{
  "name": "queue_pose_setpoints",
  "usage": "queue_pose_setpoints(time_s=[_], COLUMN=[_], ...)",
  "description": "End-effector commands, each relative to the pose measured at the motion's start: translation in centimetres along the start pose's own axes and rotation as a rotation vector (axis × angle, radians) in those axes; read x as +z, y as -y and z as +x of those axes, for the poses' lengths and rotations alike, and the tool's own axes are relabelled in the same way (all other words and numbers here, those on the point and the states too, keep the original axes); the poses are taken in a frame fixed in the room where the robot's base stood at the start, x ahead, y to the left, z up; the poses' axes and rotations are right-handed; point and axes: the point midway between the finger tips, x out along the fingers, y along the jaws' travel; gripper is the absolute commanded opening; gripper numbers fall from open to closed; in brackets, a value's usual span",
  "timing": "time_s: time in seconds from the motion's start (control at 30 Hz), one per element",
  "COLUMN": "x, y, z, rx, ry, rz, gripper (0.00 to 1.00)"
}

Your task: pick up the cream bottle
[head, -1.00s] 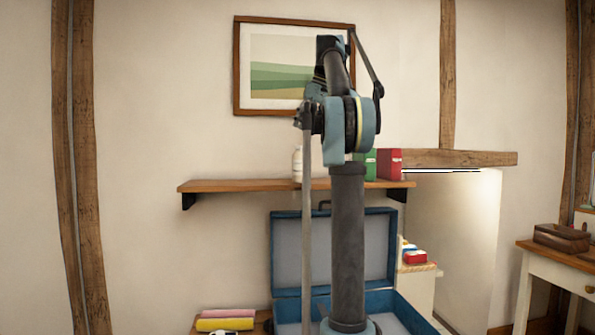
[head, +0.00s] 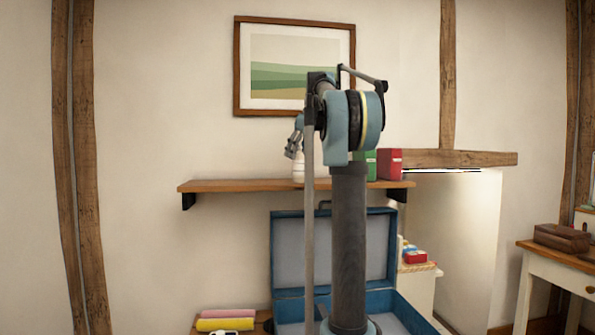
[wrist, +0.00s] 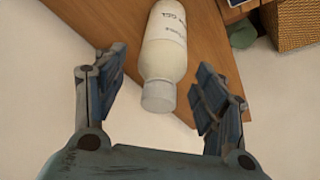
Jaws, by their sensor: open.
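The cream bottle (wrist: 165,45) has a pale cap and dark label text. In the wrist view it lies between my open fingers, with its cap towards me; I cannot tell whether the fingers touch it. In the head view the cream bottle (head: 298,168) stands on the wooden wall shelf (head: 235,186), partly hidden by my arm. My gripper (wrist: 161,64) is open and empty. In the head view my gripper (head: 293,148) is just above and left of the bottle's top. The shelf (wrist: 110,22) also shows beneath the bottle in the wrist view.
A green box (head: 371,164) and a red box (head: 390,164) stand on the shelf to the right. A framed picture (head: 246,100) hangs above. An open blue suitcase (head: 283,245) is below. The shelf's left part is clear. A woven basket (wrist: 297,25) shows at the wrist view's top right.

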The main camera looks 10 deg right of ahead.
Motion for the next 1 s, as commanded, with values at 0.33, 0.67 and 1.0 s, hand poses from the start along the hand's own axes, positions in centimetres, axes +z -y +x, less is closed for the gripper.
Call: queue_pose_setpoints(time_s=[0.33,0.67,1.0], x=[0.1,0.1,0.1], y=[-0.1,-0.1,-0.1], z=[3.2,3.2,3.2], rx=[0.000,0.000,0.000], ry=[0.000,0.000,0.000], rz=[0.000,0.000,0.000], gripper=[0.64,0.35,0.08])
